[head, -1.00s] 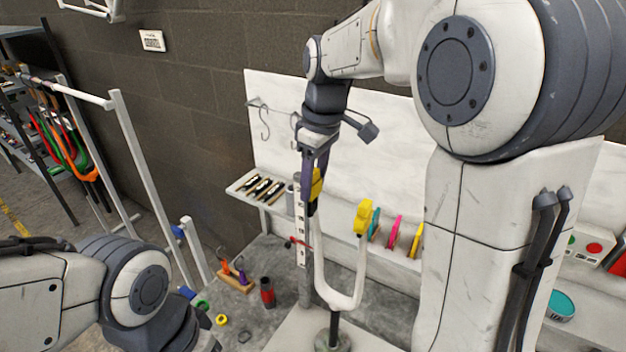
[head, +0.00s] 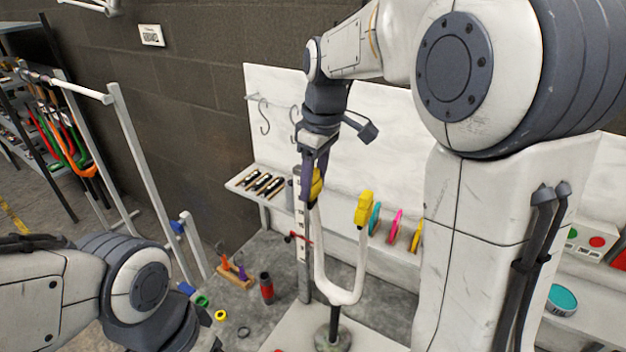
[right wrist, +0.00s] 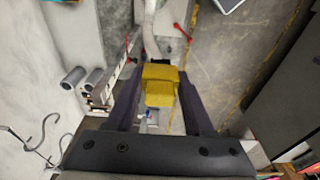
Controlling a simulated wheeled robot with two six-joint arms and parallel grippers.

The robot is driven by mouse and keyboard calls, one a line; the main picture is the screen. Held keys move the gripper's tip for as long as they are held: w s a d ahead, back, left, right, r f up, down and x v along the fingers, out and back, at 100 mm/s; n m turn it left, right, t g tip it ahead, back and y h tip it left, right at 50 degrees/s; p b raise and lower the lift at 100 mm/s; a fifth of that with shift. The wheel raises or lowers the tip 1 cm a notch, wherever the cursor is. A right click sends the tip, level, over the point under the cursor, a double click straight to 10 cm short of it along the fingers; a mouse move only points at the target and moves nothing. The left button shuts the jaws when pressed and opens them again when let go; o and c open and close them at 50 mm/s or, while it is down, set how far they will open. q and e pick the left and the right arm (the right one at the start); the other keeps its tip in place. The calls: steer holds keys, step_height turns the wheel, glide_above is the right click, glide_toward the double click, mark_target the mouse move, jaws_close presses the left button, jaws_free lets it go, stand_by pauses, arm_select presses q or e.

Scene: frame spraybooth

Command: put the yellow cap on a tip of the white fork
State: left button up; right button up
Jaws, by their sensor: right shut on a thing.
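The white fork (head: 320,275) is a U-shaped piece standing upright on a dark post. Its right tip carries a yellow cap (head: 363,209). My right gripper (head: 314,190) is at the left tip, shut on another yellow cap (head: 316,188). In the right wrist view this held cap (right wrist: 160,86) sits between the two dark fingers, in line with the fork's white tube (right wrist: 151,40). The fingers partly hide where cap and tip meet, so I cannot tell whether the cap is seated. My left arm shows at lower left; its gripper is out of view.
A ruled upright post (head: 302,235) stands close behind the left prong. A shelf with dark tools (head: 262,184) is at the back wall. A red-black cup (head: 267,288) and small rings lie on the bench.

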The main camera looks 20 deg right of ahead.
steer(key=shift+f+b, duration=0.4)
steer(key=shift+f, duration=0.2)
steer(key=o, duration=1.4)
